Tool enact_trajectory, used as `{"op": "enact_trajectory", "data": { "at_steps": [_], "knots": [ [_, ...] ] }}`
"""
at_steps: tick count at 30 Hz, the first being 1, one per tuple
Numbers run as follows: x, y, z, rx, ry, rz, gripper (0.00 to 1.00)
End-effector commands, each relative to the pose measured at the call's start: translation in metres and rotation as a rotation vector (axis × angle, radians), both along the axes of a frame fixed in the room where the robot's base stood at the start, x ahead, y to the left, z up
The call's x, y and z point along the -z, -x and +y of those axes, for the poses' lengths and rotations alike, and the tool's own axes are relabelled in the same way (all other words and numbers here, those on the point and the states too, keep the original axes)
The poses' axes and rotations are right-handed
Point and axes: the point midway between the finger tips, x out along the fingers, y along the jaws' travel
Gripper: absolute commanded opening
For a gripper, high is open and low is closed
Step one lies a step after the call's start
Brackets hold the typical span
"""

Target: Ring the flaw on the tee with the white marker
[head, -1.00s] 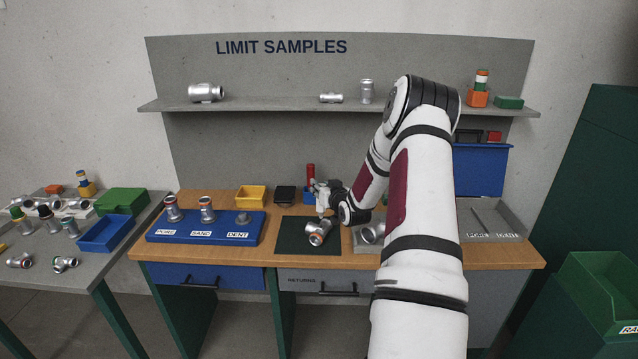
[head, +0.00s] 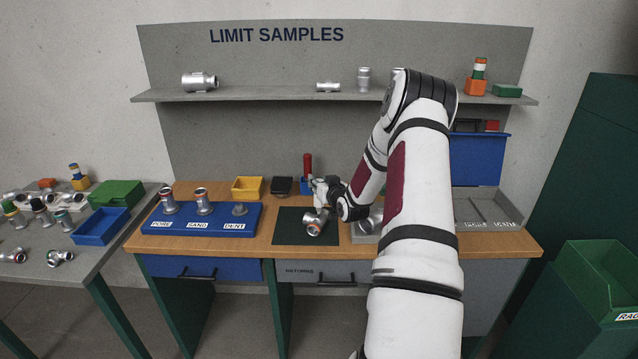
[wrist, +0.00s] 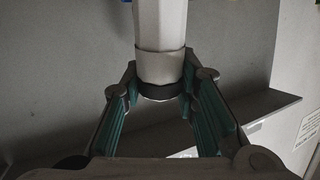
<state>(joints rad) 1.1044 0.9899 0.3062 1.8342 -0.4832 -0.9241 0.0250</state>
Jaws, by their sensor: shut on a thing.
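The tee (head: 314,224), a silver fitting with an orange-ringed opening, lies on the dark mat (head: 288,230) on the wooden bench. My gripper (head: 321,190) is just above it, at its upper side. In the wrist view my gripper (wrist: 160,88) is shut on the white marker (wrist: 160,28), a white cylinder with a grey and a dark band, held between the teal-padded fingers. The marker's tip is out of the wrist view. In the head view it is too small to tell whether the marker touches the tee. I cannot make out the flaw.
The blue sample block (head: 202,222) with several parts stands left of the mat. A yellow bin (head: 248,187), a black box (head: 281,186) and a red upright object (head: 307,165) stand behind. A grey tray (head: 364,238) with a silver part lies right. A shelf (head: 240,96) runs above.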

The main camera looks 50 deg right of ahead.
Motion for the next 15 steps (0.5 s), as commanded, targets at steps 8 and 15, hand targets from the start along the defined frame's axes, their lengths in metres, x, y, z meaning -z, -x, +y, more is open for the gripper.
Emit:
{"op": "enact_trajectory", "data": {
  "at_steps": [8,15],
  "knots": [
    [0.0028,-0.0002,0.0,0.0,0.0,0.0,0.0],
    [0.0056,-0.0001,0.0,0.0,0.0,0.0,0.0]
  ]
}}
